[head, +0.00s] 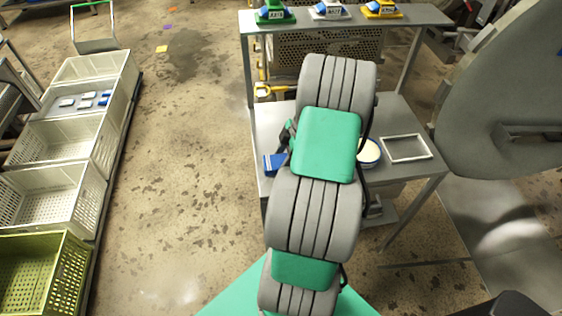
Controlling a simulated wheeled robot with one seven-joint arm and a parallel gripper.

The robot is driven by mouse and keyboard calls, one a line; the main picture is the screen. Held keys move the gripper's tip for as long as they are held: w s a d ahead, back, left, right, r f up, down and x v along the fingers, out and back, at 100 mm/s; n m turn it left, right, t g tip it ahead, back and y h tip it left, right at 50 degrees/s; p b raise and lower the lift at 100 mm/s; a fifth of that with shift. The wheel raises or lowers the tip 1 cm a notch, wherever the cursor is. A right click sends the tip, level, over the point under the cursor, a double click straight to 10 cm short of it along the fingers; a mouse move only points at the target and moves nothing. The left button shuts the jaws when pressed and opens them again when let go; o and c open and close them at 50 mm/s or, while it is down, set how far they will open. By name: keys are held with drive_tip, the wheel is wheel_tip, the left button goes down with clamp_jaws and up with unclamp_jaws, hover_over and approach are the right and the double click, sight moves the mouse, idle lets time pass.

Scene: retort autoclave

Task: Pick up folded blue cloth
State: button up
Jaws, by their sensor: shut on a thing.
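The folded blue cloth (271,165) shows at the left edge of the grey table (264,122), just left of my arm. My gripper (284,152) is at the cloth and shut on it. My arm hides most of the gripper and its fingertips. I cannot tell whether the cloth is touching the tabletop or raised a little above it.
A white bowl (369,152) and an empty white frame (406,148) are on the table right of my arm. Three labelled items sit on the shelf (345,19) above. A large grey round door (500,90) stands at right. Crates (48,196) line the left; floor between is clear.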

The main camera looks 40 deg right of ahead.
sight(278, 162)
drive_tip(key=shift+r, duration=0.15)
drive_tip(key=shift+r, duration=0.25)
drive_tip(key=r, duration=0.1)
drive_tip(key=r+b, duration=0.1)
drive_tip(key=r, duration=0.1)
drive_tip(key=shift+s+b, duration=0.25)
drive_tip(key=shift+b, duration=0.05)
drive_tip(key=s+a+r+b, duration=0.2)
drive_tip(key=s+a+r, duration=0.2)
drive_tip(key=s+r, duration=0.5)
drive_tip(key=s, duration=0.4)
drive_tip(key=shift+r, duration=0.15)
drive_tip(key=o, duration=0.9)
drive_tip(key=c, duration=0.6)
